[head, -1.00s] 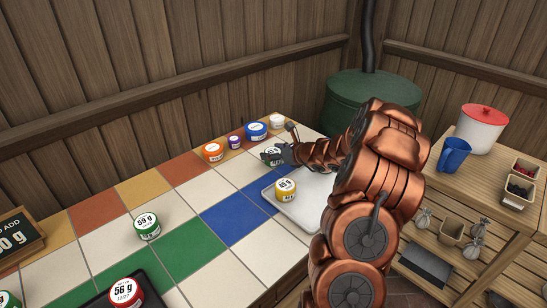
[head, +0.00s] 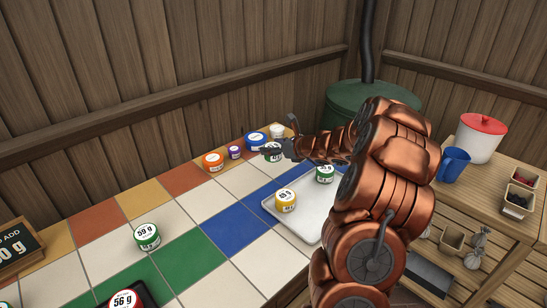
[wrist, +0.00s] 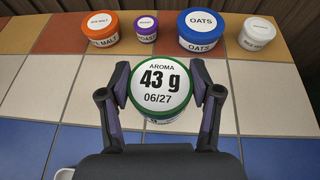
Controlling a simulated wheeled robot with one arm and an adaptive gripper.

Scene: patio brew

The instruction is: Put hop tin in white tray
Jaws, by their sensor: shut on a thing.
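A green-banded hop tin with a white lid (head: 272,152), marked "AROMA 43 g 06/27" in the wrist view (wrist: 161,82), stands at the far end of the tiled counter. My gripper (head: 276,148) is shut on it, with one dark finger on each side in the wrist view (wrist: 163,92). The white tray (head: 300,224) lies nearer and to the right, partly hidden by my arm. A yellow tin (head: 286,204) and another green tin (head: 324,175) stand in it.
Behind the held tin stand an orange tub (wrist: 88,36), a purple tub (wrist: 146,34), a blue oats tub (wrist: 202,40) and a white tub (wrist: 257,38). A green 59 g tin (head: 147,238) and a red 56 g tin (head: 126,301) stand front left. Tiles between are clear.

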